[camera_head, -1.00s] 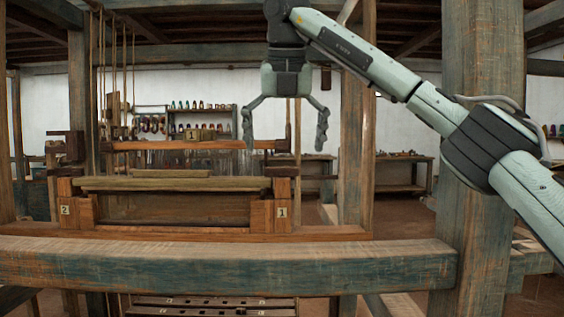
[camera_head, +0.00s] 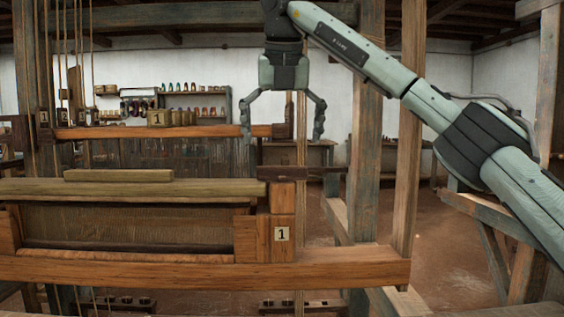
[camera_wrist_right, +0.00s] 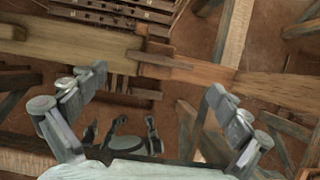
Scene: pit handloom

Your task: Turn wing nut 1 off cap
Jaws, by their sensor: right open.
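The wooden block marked 1 (camera_head: 282,234) stands at the right end of the loom's horizontal frame, with a dark wooden piece (camera_head: 284,173) on top. The long pale cap bar (camera_head: 130,187) runs left from this block. I cannot make out wing nut 1 in the head view or the right wrist view. My right gripper (camera_head: 283,138) is open and empty, pointing down with its fingers spread. In the head view it appears above the marked block, apart from it. In the right wrist view, both fingers of my right gripper (camera_wrist_right: 155,97) frame bare space. My left gripper is not in view.
An upright post (camera_head: 367,150) and a thinner post (camera_head: 408,150) stand right of the block. A wooden beam (camera_head: 200,270) crosses below it. Shelves with several coloured bobbins (camera_head: 195,87) are at the back. Open floor (camera_head: 450,255) lies to the right.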

